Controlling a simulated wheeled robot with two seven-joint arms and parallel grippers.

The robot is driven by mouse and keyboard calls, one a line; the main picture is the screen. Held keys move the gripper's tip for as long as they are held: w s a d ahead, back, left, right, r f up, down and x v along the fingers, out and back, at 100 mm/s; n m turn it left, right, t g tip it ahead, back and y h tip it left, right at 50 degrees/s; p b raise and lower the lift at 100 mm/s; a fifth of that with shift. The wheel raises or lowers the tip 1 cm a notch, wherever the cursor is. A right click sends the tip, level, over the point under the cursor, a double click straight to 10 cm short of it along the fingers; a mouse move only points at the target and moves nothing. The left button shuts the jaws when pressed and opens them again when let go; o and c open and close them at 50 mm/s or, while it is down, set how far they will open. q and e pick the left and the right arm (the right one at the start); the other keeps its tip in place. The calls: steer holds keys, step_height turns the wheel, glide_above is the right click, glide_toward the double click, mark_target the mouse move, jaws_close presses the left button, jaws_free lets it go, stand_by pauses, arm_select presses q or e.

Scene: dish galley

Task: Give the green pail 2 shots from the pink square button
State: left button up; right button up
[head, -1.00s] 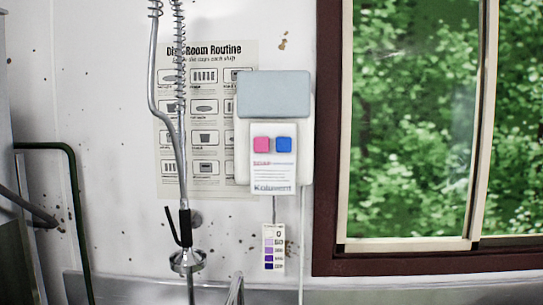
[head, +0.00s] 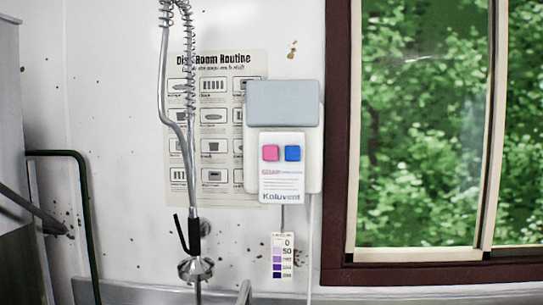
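Below the buttons is a white label that reads Koluvent. The green pail is not in view. Neither of my grippers is in view.
A spray hose with a coiled spring and a spray head (head: 196,268) hangs left of the dispenser. A routine poster (head: 210,190) is on the wall behind it. A purple colour strip (head: 283,256) hangs below. A dark green rail (head: 88,215) stands at left, a window (head: 425,150) at right.

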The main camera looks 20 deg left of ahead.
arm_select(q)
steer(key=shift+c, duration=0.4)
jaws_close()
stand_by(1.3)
